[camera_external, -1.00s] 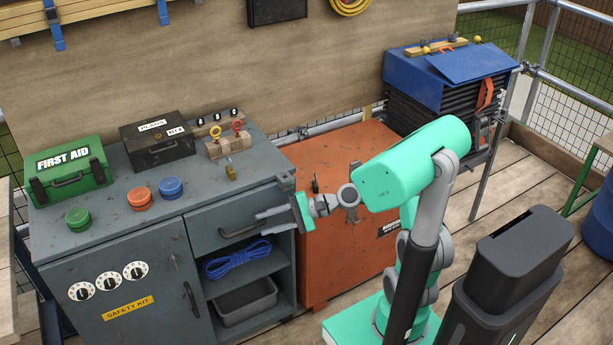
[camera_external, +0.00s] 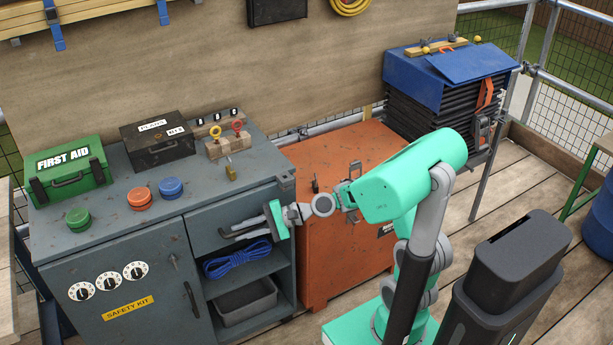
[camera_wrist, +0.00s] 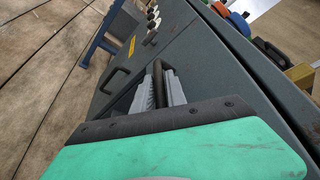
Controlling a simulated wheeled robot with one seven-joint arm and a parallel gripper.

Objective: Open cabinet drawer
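The grey-blue cabinet (camera_external: 140,240) has a drawer (camera_external: 207,222) at its upper right. The drawer looks shut, its front flush with the cabinet. Its dark bar handle (camera_external: 227,234) is partly hidden by my fingers. My gripper (camera_external: 238,230) reaches it from the right, with one finger above the handle and one below. In the wrist view the handle (camera_wrist: 158,82) lies between my two grey fingers, which look apart around it. Whether either finger touches it is hard to tell.
Below the drawer is an open shelf with a blue rope (camera_external: 237,260) and a grey bin (camera_external: 247,300). A cabinet door with a handle (camera_external: 191,299) is to the left. An orange cabinet (camera_external: 325,250) stands close on the right. Wooden floor lies in front.

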